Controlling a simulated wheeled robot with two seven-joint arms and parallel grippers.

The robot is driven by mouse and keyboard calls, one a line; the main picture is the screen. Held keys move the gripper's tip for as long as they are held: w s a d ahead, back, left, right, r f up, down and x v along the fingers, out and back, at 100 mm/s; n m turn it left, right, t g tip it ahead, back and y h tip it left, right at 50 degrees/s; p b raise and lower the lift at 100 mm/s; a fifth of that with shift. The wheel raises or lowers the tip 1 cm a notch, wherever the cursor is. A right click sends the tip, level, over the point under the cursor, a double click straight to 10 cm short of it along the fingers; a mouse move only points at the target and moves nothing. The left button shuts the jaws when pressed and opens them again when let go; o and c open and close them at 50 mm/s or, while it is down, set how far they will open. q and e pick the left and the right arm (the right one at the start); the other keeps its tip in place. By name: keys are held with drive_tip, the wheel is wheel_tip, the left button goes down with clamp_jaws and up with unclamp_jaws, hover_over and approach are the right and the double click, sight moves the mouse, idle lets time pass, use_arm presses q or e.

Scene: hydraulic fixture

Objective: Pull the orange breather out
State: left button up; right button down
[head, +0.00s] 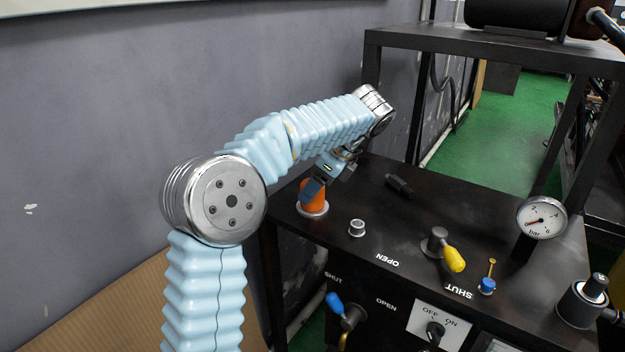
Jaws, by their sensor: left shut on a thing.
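The orange breather (314,201) stands at the left edge of the black fixture top (400,235), in a pale metal ring. My left gripper (313,188) reaches down onto it from above, and its dark fingers are shut on the breather's upper part. The fingers hide part of the breather. The breather's lower end is at the ring; I cannot tell whether it is still seated. My right gripper is not in view.
A short metal port (356,228) and a black cylindrical piece (398,186) are near the breather. A yellow-handled valve (453,258), a blue-knobbed fitting (487,285) and a pressure gauge (541,218) stand to the right. A grey wall (120,110) is at left.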

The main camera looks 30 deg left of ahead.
use_arm(q)
drive_tip(key=shift+f+n+g, duration=0.1)
drive_tip(key=shift+n+g, duration=0.2)
drive_tip(key=shift+n, duration=0.8)
drive_tip(key=shift+w+d+r, duration=0.1)
drive_tip(key=shift+r, duration=0.15)
drive_tip(key=shift+r, duration=2.45)
